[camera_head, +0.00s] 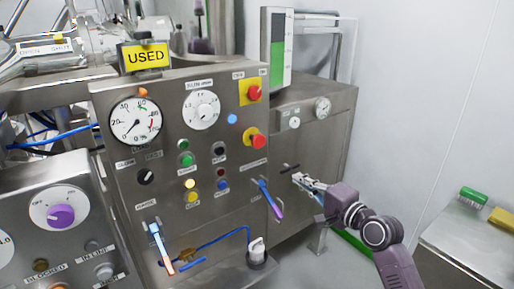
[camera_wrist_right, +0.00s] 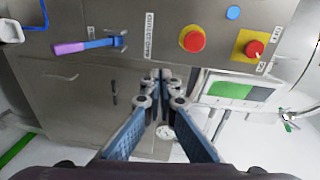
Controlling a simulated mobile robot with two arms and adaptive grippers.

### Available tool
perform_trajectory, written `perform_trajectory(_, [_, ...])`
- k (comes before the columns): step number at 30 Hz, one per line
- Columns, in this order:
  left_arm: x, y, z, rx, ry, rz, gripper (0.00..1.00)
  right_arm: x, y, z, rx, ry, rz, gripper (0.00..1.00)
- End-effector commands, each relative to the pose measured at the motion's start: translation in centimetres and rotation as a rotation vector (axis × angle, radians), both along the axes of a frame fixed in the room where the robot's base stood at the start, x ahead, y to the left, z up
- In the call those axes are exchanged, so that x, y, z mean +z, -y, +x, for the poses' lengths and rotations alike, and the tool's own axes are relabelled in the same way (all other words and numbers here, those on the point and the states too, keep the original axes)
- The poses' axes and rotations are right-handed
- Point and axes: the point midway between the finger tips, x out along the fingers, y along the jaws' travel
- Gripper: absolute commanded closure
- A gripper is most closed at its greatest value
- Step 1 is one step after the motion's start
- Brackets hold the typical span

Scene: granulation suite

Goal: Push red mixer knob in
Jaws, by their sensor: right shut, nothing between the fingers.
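Two red mushroom-shaped knobs on yellow plates sit on the steel panel. The upper red knob (camera_head: 256,93) is near the panel's top right, and the lower red knob (camera_head: 258,140) is below it. In the right wrist view, the lower red knob (camera_wrist_right: 192,40) and the upper red knob (camera_wrist_right: 255,48) are both ahead of the fingers. Their labels are too small to read, so I cannot tell which is the mixer knob. My right gripper (camera_head: 298,177) is shut and empty, below and right of both knobs, apart from them. Its closed fingertips (camera_wrist_right: 161,76) show in the wrist view. My left gripper is not visible.
A blue-and-purple lever (camera_head: 270,199) sticks out left of my right gripper. A blue button (camera_head: 232,119) lies left of the knobs. A gauge (camera_head: 135,120) and dial (camera_head: 202,110) are further left. A side table (camera_head: 465,240) stands at right.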

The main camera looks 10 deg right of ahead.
Motion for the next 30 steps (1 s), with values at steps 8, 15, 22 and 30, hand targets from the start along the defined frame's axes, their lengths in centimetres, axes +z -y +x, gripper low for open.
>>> perform_trajectory(8, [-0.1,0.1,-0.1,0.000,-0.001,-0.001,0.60,6.0,-1.2,-1.3,0.048,0.068,0.077,1.00])
perform_trajectory(15, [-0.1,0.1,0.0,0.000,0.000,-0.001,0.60,6.0,-1.2,-1.3,0.048,0.068,0.077,1.00])
perform_trajectory(22, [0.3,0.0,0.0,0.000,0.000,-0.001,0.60,6.1,-1.6,-0.2,0.047,0.068,0.079,1.00])
perform_trajectory(30, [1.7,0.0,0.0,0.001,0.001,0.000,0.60,6.2,-3.3,4.3,0.048,0.067,0.079,1.00])
